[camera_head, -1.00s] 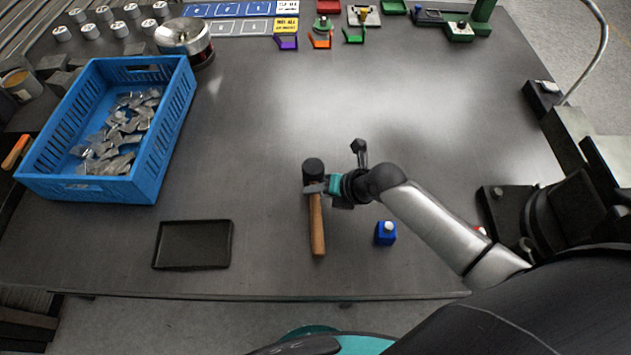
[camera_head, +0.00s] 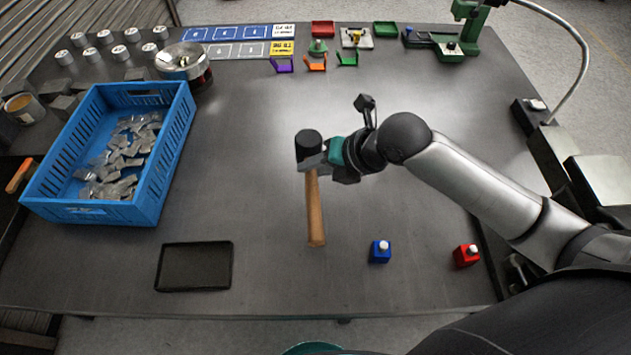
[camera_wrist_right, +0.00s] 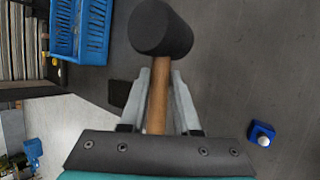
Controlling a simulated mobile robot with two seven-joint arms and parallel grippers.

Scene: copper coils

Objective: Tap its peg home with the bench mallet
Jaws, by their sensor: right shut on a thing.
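The mallet (camera_head: 315,215) has a black head and a wooden handle. My right gripper (camera_head: 318,160) is shut on its handle just below the head, and the mallet appears to be off the table. In the right wrist view, the black head (camera_wrist_right: 162,28) stands beyond the fingertips (camera_wrist_right: 160,82), with the handle between them. A blue block (camera_head: 380,255) with a white peg on top sits on the table, right of the handle's end. A red block (camera_head: 466,257) with a white peg stands farther right. The blue block also shows in the right wrist view (camera_wrist_right: 258,130). My left gripper is out of view.
A blue crate (camera_head: 150,200) of grey pieces stands at left, and a dark shallow tray (camera_head: 195,288) lies at front left. A metal pot (camera_head: 184,62), small coloured holders and a green press (camera_head: 470,30) line the back. The table's middle is clear.

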